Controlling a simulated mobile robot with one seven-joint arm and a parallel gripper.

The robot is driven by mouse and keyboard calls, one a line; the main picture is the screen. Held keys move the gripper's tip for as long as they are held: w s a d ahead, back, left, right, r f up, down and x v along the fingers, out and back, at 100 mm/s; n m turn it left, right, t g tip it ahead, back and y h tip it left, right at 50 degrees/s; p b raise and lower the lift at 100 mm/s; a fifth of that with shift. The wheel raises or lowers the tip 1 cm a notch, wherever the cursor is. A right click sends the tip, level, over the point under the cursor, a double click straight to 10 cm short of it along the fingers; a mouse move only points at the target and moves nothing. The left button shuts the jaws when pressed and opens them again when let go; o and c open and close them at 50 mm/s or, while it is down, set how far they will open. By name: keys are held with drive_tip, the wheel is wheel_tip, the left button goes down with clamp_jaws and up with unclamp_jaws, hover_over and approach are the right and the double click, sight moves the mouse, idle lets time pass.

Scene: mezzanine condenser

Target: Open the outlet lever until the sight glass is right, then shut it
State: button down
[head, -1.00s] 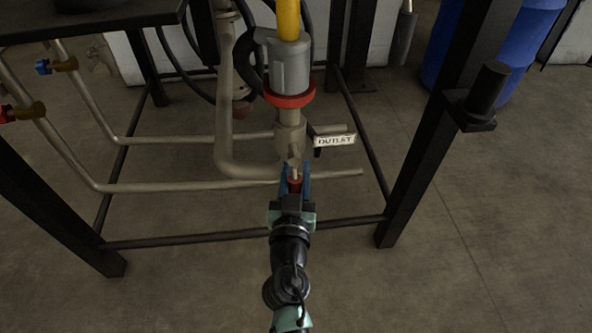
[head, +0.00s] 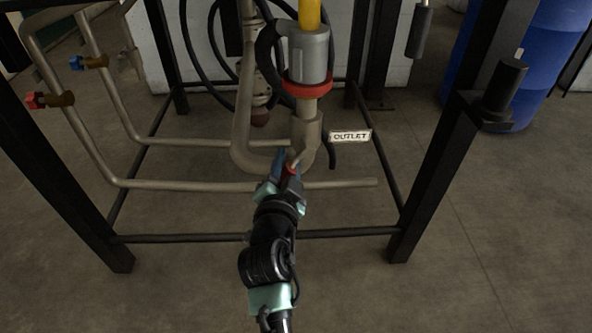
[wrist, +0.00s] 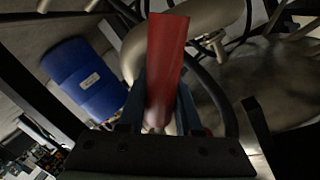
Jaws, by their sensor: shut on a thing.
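The outlet lever has a red handle (head: 291,170) below the grey valve body (head: 306,130), beside the OUTLET label (head: 350,136). My gripper (head: 281,171) is shut on the red handle, which slants down and left from the valve in the head view. In the wrist view, the red handle (wrist: 166,65) stands between the two blue fingers of my gripper (wrist: 160,100). A yellow column (head: 309,14) rises from a grey fitting (head: 309,52) with a red ring (head: 306,88) above the valve. I cannot make out a level or marks on the column.
A black frame (head: 420,190) surrounds the pipes. Two more valves, with a blue handle (head: 76,62) and a red handle (head: 35,101), sit on the left. A blue barrel (head: 520,110) stands at the back right. The floor in front is clear.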

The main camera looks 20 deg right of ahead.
drive_tip(key=shift+w+a+r+m+y+p, duration=0.15)
drive_tip(key=shift+a+r+m+y+p, duration=0.5)
drive_tip(key=shift+m, duration=0.7)
drive_tip(key=shift+w+a+r+m+y+p, duration=0.1)
drive_tip(key=shift+a+r+m+y+p, duration=0.25)
drive_tip(key=shift+r+m, duration=0.85)
drive_tip(key=shift+w+a+r+m+y+p, duration=0.15)
drive_tip(key=shift+a+r+m+y+p, duration=0.35)
drive_tip(key=shift+m, duration=1.05)
drive_tip(key=shift+d+r, duration=0.1)
drive_tip(key=shift+d, duration=0.05)
drive_tip(key=c, duration=0.6)
unclamp_jaws()
drive_tip(key=p+v, duration=0.5)
drive_tip(key=v, duration=0.8)
